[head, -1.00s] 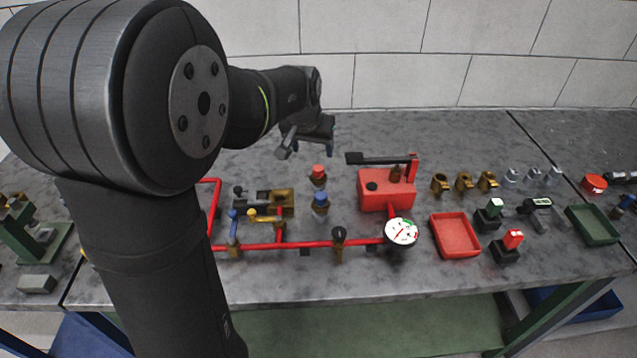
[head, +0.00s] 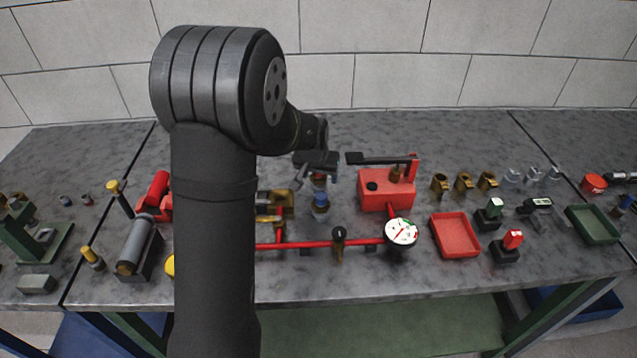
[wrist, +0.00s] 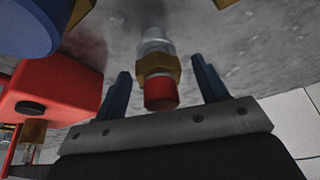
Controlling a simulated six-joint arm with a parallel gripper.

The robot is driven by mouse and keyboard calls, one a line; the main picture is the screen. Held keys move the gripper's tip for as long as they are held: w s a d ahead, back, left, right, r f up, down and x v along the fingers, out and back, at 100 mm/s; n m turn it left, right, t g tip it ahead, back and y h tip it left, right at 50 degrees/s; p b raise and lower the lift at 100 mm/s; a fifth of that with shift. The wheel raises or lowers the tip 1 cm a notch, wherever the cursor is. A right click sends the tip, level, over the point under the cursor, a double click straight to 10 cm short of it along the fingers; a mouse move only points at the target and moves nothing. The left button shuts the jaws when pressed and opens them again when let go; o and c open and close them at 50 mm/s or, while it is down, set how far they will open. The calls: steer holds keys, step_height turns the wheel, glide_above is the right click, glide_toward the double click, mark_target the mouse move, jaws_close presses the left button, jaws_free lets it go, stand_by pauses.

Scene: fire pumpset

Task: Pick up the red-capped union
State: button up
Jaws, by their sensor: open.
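The red-capped union (wrist: 160,88) has a red cap, a brass hex nut and a silver end. In the wrist view it lies between the two blue fingers of my gripper (wrist: 162,84), with a gap on each side. My gripper is open and holds nothing. In the head view my gripper (head: 317,176) is over the union, and only a bit of its red cap (head: 319,177) shows beneath. A blue-capped union (head: 320,203) stands just in front of it; its large blue cap (wrist: 30,25) fills the upper left corner of the wrist view.
The red pump tank (head: 385,188) with its black lever (head: 380,158) stands close to the right of my gripper. A red pipe (head: 300,245) with valves and a gauge (head: 401,232) runs in front. A red tray (head: 455,236) is farther right. The bench behind is clear.

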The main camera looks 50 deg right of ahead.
steer(key=shift+d+f, duration=0.15)
steer(key=shift+f, duration=0.15)
steer(key=shift+c, duration=0.5)
jaws_close()
steer(key=shift+r, duration=0.1)
steer(key=r, duration=0.9)
steer(key=shift+w+a+r, duration=0.2)
steer(key=shift+w+a, duration=0.1)
steer(key=shift+a, duration=0.05)
steer(key=w+a+f, duration=0.1)
steer(key=w+a, duration=0.3)
steer(key=a, duration=0.5)
steer(key=shift+a+f, duration=0.25)
steer(key=shift+a, duration=0.1)
